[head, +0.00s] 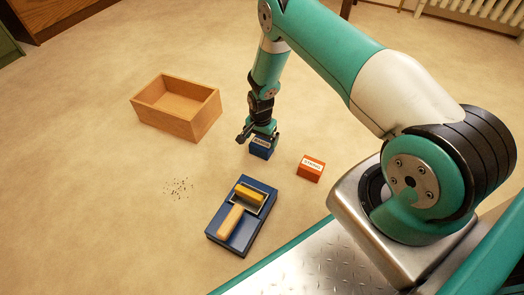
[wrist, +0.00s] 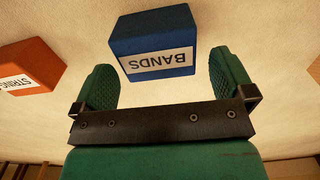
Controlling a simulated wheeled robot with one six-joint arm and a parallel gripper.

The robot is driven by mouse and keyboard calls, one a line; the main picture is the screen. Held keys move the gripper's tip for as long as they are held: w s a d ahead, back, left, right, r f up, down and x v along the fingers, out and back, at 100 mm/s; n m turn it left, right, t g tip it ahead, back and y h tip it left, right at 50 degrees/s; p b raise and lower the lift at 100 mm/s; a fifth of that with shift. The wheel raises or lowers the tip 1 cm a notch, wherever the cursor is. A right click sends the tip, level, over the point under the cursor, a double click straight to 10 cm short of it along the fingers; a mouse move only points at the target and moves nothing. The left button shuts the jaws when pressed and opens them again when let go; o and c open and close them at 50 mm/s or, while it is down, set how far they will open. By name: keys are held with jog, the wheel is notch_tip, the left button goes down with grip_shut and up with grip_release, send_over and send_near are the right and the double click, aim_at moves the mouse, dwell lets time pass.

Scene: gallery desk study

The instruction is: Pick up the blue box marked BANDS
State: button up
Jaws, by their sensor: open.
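The blue box marked BANDS (head: 261,149) sits on the floor under my gripper in the head view. In the wrist view the blue box (wrist: 152,36) lies ahead of and between the two finger pads, with its white label upside down. My gripper (wrist: 167,84) is open, with a finger on either side and visible gaps to the box. In the head view my gripper (head: 262,130) points down over the box and partly covers it. I cannot tell from the head view how much height separates them.
An orange box marked STRING (head: 311,168) stands right of the blue box; it also shows in the wrist view (wrist: 30,68). An open wooden box (head: 190,124) stands to the left. A blue tray (head: 219,214) with a yellow roller (head: 249,194) lies nearer. Dark specks (head: 179,187) dot the floor.

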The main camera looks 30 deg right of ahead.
aim_at(262, 143)
jog(key=f+b, duration=0.4)
jog(key=f, duration=0.1)
jog(key=shift+s+f+b, duration=0.15)
jog(key=shift+s+b, duration=0.05)
jog(key=shift+b, duration=0.15)
jog(key=c, duration=0.8)
jog(key=shift+o, duration=0.2)
jog(key=shift+r, duration=0.2)
